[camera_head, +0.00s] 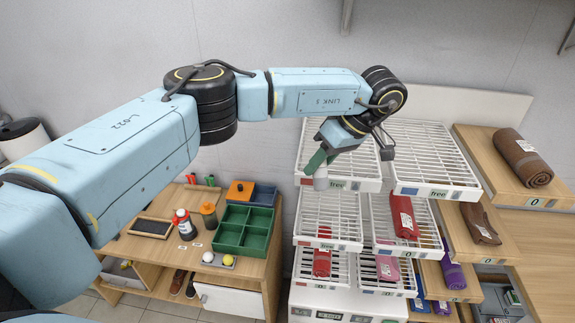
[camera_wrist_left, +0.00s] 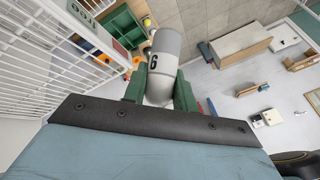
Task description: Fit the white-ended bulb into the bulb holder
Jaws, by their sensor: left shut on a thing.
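My left gripper (camera_head: 318,168) has green fingers and hangs in front of the upper left wire shelf. It is shut on a grey-and-white cylinder (camera_wrist_left: 163,52) with a black mark on its side. My right gripper is out of view.
The wooden bench (camera_head: 140,245) holds a green divided tray (camera_head: 243,229), a dark bottle (camera_head: 185,225), an orange-lidded jar (camera_head: 208,215) and a blue bin (camera_head: 263,196). White wire shelves (camera_head: 328,215) with red packets stand right of it. A rolled brown mat (camera_head: 522,157) lies far right.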

